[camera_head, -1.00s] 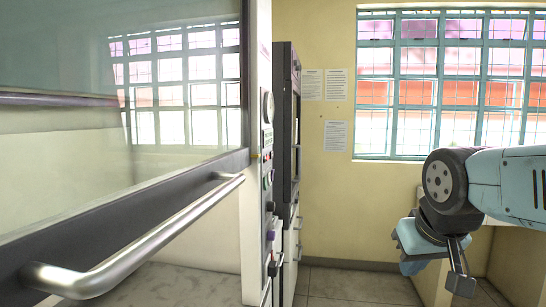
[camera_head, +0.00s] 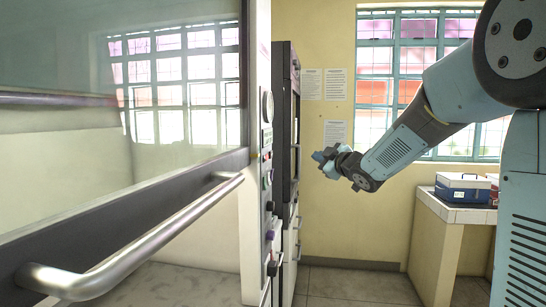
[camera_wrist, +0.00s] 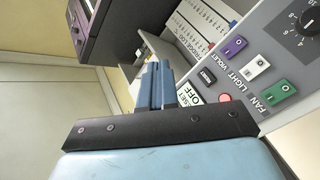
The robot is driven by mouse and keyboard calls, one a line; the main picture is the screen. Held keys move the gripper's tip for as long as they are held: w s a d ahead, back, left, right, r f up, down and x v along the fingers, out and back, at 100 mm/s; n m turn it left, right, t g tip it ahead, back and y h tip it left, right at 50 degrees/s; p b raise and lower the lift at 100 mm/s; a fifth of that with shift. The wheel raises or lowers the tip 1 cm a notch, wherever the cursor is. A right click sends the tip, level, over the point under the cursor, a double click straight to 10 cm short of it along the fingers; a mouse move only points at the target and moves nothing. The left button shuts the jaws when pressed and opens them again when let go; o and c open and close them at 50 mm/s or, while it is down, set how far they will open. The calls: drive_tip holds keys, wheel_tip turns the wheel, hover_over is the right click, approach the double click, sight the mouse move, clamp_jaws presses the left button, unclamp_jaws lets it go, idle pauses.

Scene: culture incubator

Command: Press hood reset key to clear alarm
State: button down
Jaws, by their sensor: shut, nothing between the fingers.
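The hood's grey control panel shows in the wrist view (camera_wrist: 255,95), tilted. It carries a purple VIOLET switch (camera_wrist: 235,46), a white LIGHT switch (camera_wrist: 257,68), a green FAN switch (camera_wrist: 281,89), a small dark key (camera_wrist: 207,76) and a round red button or lamp (camera_wrist: 225,98). A label reading "SET" and "OFF" lies beside these, partly hidden by my gripper; which part is the reset key is unclear. My gripper (camera_wrist: 158,85) is shut and empty, left of the panel's controls. In the head view my gripper (camera_head: 320,157) is right of the hood's edge-on control column (camera_head: 267,170), apart from it.
The hood's glass sash (camera_head: 110,100) and metal handle bar (camera_head: 150,235) fill the left. A dark cabinet (camera_head: 285,130) stands behind the control column. A blue and white box (camera_head: 462,188) sits on a bench at right. Floor between is clear.

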sight(271, 155)
drive_tip(key=a+n+y, duration=0.1)
drive_tip(key=w+a+n+y, duration=0.1)
drive_tip(key=shift+w+f+g+y, duration=0.15)
drive_tip(key=shift+g+y, duration=0.15)
drive_tip(key=shift+g, duration=0.1)
drive_tip(key=shift+a, duration=0.1)
drive_tip(key=w+a, duration=0.1)
drive_tip(key=a, duration=0.7)
drive_tip(key=shift+w+a, duration=0.2)
drive_tip(key=shift+w, duration=0.15)
drive_tip(key=shift+a, duration=0.1)
idle(1.8)
drive_tip(key=shift+a, duration=0.3)
drive_tip(key=shift+w+a, duration=0.1)
drive_tip(key=shift+a, duration=0.25)
idle(0.9)
drive_tip(key=shift+d, duration=0.75)
